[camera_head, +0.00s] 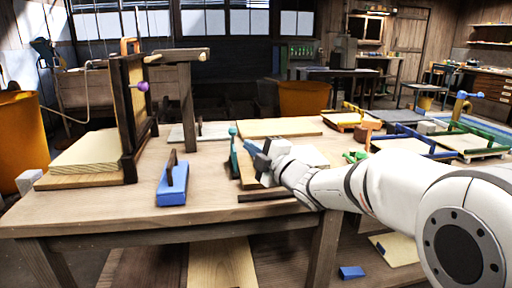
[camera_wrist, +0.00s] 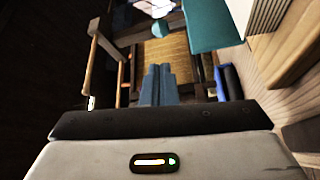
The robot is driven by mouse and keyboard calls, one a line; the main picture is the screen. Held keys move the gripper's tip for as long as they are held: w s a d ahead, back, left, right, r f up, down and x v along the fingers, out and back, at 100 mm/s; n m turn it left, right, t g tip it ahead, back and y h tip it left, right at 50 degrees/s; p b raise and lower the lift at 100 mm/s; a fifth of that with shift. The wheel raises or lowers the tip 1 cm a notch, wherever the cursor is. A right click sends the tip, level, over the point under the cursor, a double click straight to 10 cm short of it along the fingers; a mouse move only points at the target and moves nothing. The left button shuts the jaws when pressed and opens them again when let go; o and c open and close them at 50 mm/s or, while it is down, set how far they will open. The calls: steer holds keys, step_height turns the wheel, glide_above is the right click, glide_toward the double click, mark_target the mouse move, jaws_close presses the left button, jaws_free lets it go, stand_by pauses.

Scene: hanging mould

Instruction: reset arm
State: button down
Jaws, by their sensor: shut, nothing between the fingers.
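My gripper (camera_head: 250,150) is low over the middle of the workbench, pointing left. In the wrist view its blue-grey fingers (camera_wrist: 158,82) are together with nothing between them. A teal piece (camera_head: 234,155) stands beside the gripper; I cannot tell from the head view whether they touch. A teal block also shows close by in the wrist view (camera_wrist: 207,25). An upright dark wooden frame (camera_head: 128,110) with a purple knob (camera_head: 143,86) stands at the bench's left, apart from my gripper. Its tan panel appears ahead in the wrist view (camera_wrist: 165,50).
A blue block (camera_head: 172,190) with a dark upright lies left of my gripper on the workbench (camera_head: 110,208). A wooden post with a crossbar (camera_head: 186,90) stands behind it. Boards, green pieces (camera_head: 354,157) and trays (camera_head: 410,143) crowd the right. The bench's front left is clear.

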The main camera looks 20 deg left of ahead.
steer(key=s+d+r+m+h+p, duration=0.1)
steer(key=d+r+m+h+p, duration=0.3)
steer(key=d, duration=0.4)
steer(key=d+r+m+t+h+p, duration=0.1)
steer(key=d+r+m+h+p, duration=0.1)
steer(key=d+m+h+p, duration=0.35)
steer(key=s+d+r+m+h+p, duration=0.1)
steer(key=d+r+m+h+p, duration=0.2)
steer(key=d+m+p, duration=0.35)
steer(key=s+d+r+m+g+h+p, duration=0.1)
steer(key=s+d+r+m+g+p, duration=0.1)
steer(key=s+d+m+g+p, duration=0.2)
steer(key=s+d+r+m+g+h+p, duration=0.1)
steer(key=s+d+m+g+p, duration=0.4)
steer(key=s, duration=1.6)
steer(key=d+m+h+p, duration=0.1)
steer(key=d+p, duration=0.4)
steer(key=p, duration=0.2)
steer(key=shift+s+d+r+m+g, duration=0.25)
steer(key=shift+d+r+m+g, duration=0.05)
steer(key=shift+d+r, duration=0.05)
